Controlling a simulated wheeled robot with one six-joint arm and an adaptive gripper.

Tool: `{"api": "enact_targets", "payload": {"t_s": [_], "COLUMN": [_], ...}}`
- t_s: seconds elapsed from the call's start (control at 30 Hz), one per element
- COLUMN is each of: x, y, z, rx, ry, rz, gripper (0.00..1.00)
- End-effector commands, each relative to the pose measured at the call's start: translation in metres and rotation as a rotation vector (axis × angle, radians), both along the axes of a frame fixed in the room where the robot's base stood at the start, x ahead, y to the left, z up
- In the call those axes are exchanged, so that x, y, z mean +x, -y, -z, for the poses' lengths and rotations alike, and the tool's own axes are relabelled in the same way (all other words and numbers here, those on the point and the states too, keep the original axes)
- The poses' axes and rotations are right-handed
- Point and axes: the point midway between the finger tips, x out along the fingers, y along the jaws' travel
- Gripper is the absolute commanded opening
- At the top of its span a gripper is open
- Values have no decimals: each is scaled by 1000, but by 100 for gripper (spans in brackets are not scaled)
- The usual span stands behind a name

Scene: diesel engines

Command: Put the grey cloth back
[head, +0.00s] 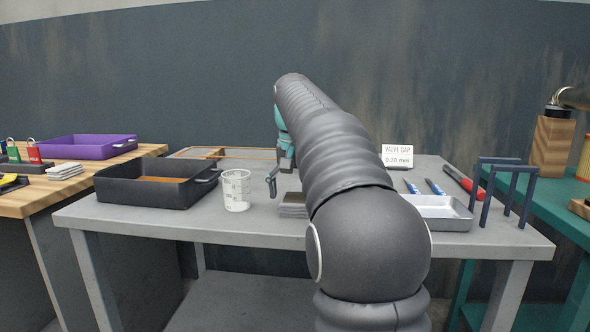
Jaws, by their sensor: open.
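A folded grey cloth (292,207) lies flat on the grey table (240,228) near its front edge, left of my arm. My arm hides its right part. My gripper (277,181) is open above the table, behind the cloth and to its left in the picture. No object shows between its fingers. The gripper is partly hidden by my arm.
A black tray (140,195) and a white measuring cup (236,190) stand left of the cloth. A wooden-edged frame (215,153) lies behind. A metal tray (440,216), blue markers (433,187), a dark rack (482,187) and a sign (398,155) are right.

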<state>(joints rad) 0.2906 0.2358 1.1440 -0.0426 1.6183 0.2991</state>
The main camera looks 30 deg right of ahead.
Motion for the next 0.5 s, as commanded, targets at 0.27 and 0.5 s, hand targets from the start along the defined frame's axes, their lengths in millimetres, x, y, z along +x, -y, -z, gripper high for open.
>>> {"api": "enact_targets", "payload": {"t_s": [0.27,0.5], "x": [-5,-9], "y": [-4,-7], "z": [-50,-84], "rx": [-1,-1], "ry": [4,4], "rz": [0,0], "gripper": [93,93]}}
